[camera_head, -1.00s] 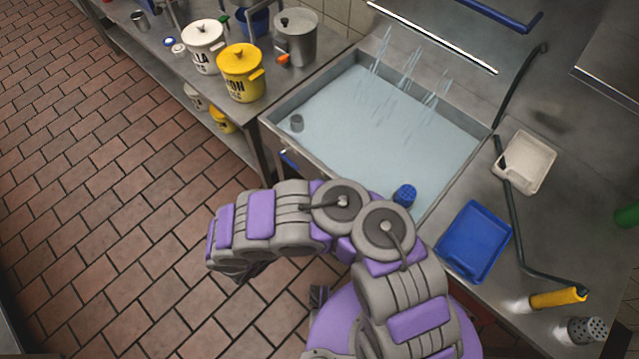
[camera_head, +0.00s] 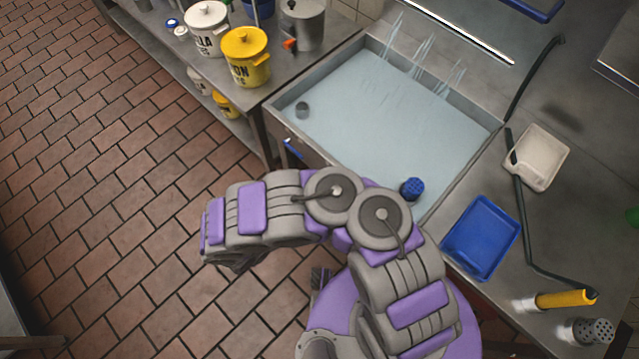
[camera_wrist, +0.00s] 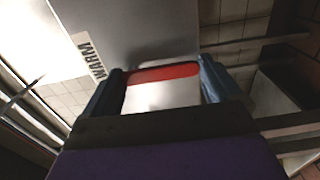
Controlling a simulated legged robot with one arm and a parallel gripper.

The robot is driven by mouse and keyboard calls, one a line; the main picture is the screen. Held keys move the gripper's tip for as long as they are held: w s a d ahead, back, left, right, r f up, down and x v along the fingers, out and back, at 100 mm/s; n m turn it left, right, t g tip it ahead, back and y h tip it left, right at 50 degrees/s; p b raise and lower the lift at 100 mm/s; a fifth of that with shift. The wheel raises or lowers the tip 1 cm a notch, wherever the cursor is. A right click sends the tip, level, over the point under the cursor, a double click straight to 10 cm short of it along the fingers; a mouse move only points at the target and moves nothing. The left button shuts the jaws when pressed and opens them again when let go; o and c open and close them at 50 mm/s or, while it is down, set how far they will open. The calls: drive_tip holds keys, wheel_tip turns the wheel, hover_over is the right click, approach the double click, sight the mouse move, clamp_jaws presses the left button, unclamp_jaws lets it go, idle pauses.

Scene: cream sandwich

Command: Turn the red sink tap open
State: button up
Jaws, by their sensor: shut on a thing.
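In the wrist view, my gripper (camera_wrist: 160,82) has a dark finger on each side of a white piece with a red band (camera_wrist: 165,73). It is shut on this piece, which looks like the red sink tap. The piece stands against a pale grey panel marked "WARM" (camera_wrist: 88,56). In the head view, my arm bends to the left in front of the sink (camera_head: 385,125); my gripper and the tap are hidden there. Water streams (camera_head: 425,60) fall at the sink's back edge, and bluish water covers its basin.
A yellow pot (camera_head: 247,70) and a white pot (camera_head: 208,40) stand on the counter left of the sink. A blue tray (camera_head: 481,237) and a white tray (camera_head: 541,160) lie to its right. The tiled floor (camera_head: 100,200) at left is clear.

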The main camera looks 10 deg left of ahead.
drive_tip(key=o, duration=1.2)
drive_tip(key=shift+s+f, duration=0.1)
drive_tip(key=shift+f, duration=0.1)
drive_tip(key=p+v, duration=0.1)
drive_tip(key=v, duration=1.6)
drive_tip(key=shift+a+p, duration=0.25)
drive_tip(key=shift+p, duration=0.15)
drive_tip(key=shift+s, duration=0.15)
